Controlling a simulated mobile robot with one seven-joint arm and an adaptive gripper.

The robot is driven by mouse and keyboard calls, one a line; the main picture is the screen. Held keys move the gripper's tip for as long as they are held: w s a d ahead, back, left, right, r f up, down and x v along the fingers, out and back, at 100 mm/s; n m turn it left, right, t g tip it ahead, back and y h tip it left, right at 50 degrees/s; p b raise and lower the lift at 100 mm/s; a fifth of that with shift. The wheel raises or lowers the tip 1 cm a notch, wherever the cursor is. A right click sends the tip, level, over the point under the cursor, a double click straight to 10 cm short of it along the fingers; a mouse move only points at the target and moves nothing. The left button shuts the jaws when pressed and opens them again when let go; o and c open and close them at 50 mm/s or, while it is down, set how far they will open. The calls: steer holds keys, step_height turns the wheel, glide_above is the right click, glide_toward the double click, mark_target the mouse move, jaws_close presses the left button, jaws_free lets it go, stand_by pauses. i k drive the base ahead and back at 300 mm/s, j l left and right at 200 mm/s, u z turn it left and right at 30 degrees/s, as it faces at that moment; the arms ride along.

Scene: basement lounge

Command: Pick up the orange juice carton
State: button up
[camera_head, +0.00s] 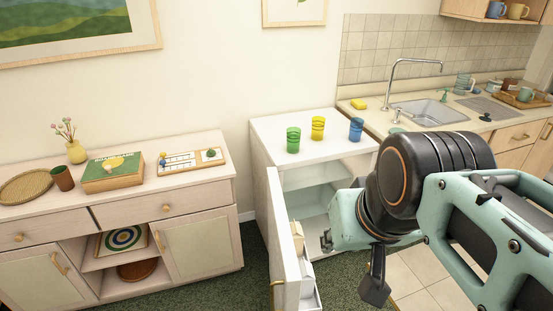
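I cannot make out an orange juice carton for certain in the head view. A small white fridge (264,142) stands in the middle with its door (279,225) swung open toward me. Pale, box-like shapes (306,268) show along the inner side of the door; I cannot tell whether one is the carton. My gripper (350,265) is at the fridge opening, just right of the door. Its two dark fingers are spread apart and nothing shows between them. My arm hides the right part of the fridge interior.
Green (293,141), yellow (317,128) and blue (356,129) cups stand on the fridge top. A pale sideboard (200,250) with a game box (112,172) is at the left. A counter with a sink (424,112) is at the right. The open door bounds the space left of my gripper.

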mark_target(298, 236)
steer(key=l+u, duration=0.1)
steer(key=u, duration=0.55)
steer(key=i+l+u, duration=0.1)
steer(key=l+u, duration=0.8)
steer(key=l, duration=0.6)
steer(key=k+l+u, duration=0.2)
steer(key=l, duration=1.35)
steer(key=i, duration=0.1)
